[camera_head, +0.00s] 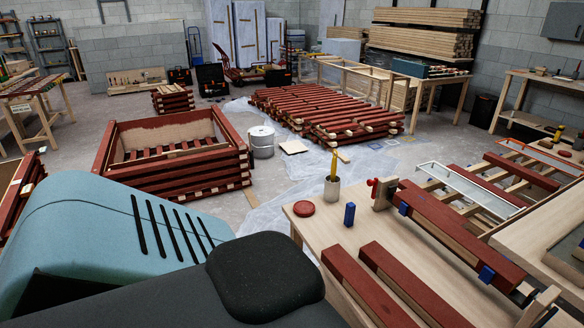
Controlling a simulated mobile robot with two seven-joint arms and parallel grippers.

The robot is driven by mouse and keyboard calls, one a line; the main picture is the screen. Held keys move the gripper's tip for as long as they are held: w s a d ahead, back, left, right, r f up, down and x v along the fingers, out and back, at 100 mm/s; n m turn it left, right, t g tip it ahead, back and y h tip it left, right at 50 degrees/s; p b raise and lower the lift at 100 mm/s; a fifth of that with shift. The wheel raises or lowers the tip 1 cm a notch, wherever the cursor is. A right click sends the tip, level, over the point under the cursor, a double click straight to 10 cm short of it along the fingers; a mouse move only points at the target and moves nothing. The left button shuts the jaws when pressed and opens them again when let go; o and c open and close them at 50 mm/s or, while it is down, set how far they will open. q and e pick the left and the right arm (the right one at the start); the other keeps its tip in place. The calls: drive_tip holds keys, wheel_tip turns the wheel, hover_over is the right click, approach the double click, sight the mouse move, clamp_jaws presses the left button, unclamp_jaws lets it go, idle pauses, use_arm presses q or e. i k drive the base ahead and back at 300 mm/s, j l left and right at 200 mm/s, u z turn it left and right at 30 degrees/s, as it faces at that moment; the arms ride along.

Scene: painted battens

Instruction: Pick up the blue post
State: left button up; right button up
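The blue post (349,213) is a small upright block. It stands on the light wooden workbench (311,226) at the right, near the bench's far left corner. A round dark red lid-like disc (304,208) lies to its left. A light cup (332,191) holding a yellow tool stands just behind it. A red clamp-like part (373,187) is to its right. Neither of my grippers shows; only large teal and dark parts, apparently mine, fill the lower left. Nothing touches the post.
Red battens (415,288) lie on the bench, and a clamped red and wood beam (450,232) with blue pieces runs along its right side. A red crate-like stack (175,160) and a metal bucket (262,142) stand on the floor. Plastic sheeting (262,216) covers the floor left of the bench.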

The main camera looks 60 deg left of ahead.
sight(350, 208)
drive_tip(key=u, duration=1.45)
drive_tip(key=k+j+z, duration=0.1)
drive_tip(key=z, duration=1.6)
drive_tip(key=u, duration=1.65)
